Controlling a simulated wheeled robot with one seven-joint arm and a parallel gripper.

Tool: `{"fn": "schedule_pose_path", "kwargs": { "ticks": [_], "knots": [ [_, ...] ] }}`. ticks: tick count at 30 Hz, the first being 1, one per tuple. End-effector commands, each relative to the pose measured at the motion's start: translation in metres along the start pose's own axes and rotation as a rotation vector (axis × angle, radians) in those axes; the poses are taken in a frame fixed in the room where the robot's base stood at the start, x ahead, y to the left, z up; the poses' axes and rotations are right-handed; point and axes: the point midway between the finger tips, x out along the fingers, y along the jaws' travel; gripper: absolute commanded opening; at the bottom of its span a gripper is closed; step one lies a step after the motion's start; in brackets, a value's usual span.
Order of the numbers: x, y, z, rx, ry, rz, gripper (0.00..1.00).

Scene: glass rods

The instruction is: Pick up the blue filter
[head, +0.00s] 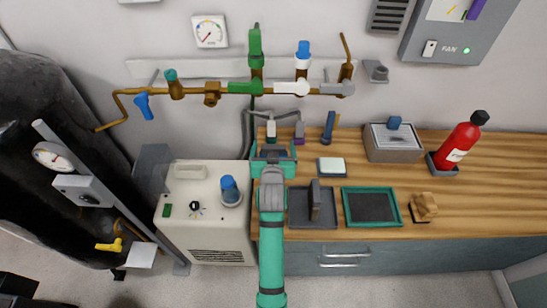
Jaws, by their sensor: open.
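Several blue parts show in the head view, and I cannot tell for sure which is the blue filter. A blue-topped cylinder (230,186) stands on a cream machine (203,228) left of my arm. A dark blue upright piece (328,126) stands at the back of the wooden bench. A small blue piece (394,122) sits on a grey box. My gripper (271,174) is over the bench's left end, right of the blue-topped cylinder and apart from it. It is open; its fingertips are hard to make out.
A dark tray (325,219), a teal-framed mat (371,207), wooden blocks (425,204) and a red extinguisher (459,146) are to the right. Pipes with valves (243,88) run along the wall. The bench's right front is clear.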

Motion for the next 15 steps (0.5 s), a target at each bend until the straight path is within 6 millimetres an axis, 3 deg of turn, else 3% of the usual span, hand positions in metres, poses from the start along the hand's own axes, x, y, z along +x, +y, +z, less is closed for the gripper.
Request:
{"fn": "schedule_pose_path", "kwargs": {
  "ticks": [1,7,15],
  "knots": [
    [-0.0001,0.0000,0.0001,0.000,0.000,0.000,0.83],
    [-0.0002,0.0000,0.0001,0.000,0.000,0.000,0.35],
    [-0.0005,0.0000,-0.0006,0.000,0.000,0.000,0.33]
  ]
}}
